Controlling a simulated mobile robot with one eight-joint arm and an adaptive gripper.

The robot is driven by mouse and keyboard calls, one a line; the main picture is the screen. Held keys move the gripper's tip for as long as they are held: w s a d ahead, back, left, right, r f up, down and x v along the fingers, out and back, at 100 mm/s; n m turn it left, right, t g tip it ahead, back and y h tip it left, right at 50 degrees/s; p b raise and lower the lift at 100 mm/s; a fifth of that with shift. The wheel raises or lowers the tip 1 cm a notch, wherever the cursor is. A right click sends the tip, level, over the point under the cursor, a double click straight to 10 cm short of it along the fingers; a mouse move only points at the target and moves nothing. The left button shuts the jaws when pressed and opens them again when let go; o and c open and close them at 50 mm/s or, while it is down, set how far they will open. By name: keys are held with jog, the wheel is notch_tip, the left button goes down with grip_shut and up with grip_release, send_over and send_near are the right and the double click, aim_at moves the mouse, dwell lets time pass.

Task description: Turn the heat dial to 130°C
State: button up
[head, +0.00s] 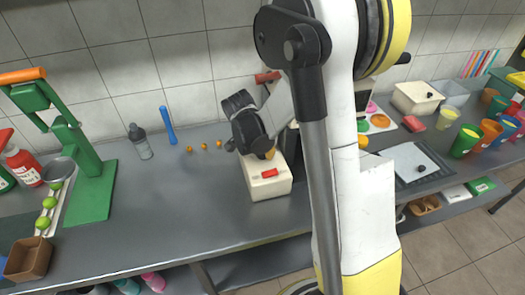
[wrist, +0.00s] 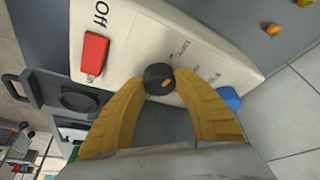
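The heat dial (wrist: 159,78) is a small round black knob with an orange mark, on the sloping white front of a machine (head: 268,187). Printed marks beside the dial are too blurred to read, so I cannot tell its setting. My gripper (wrist: 161,77) has yellow fingers on both sides of the dial, and their tips appear to touch its sides. In the head view my gripper (head: 269,154) is at the machine's front, and my arm hides the dial. A red switch (wrist: 94,54) near an "Off" label is left of the dial in the wrist view.
A blue part (wrist: 228,98) shows near the right finger. Small orange fruits (head: 204,146) lie on the grey counter (head: 185,215) left of the machine. A green press (head: 90,185) and a grey bottle (head: 140,142) stand further left. The counter between press and machine is mostly clear.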

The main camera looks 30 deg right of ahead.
jog(key=shift+n+t, duration=0.4)
jog(key=shift+n, duration=0.4)
jog(key=o, duration=1.2)
jog(key=shift+c, duration=0.2)
jog(key=v, duration=1.2)
jog(key=shift+r, duration=0.1)
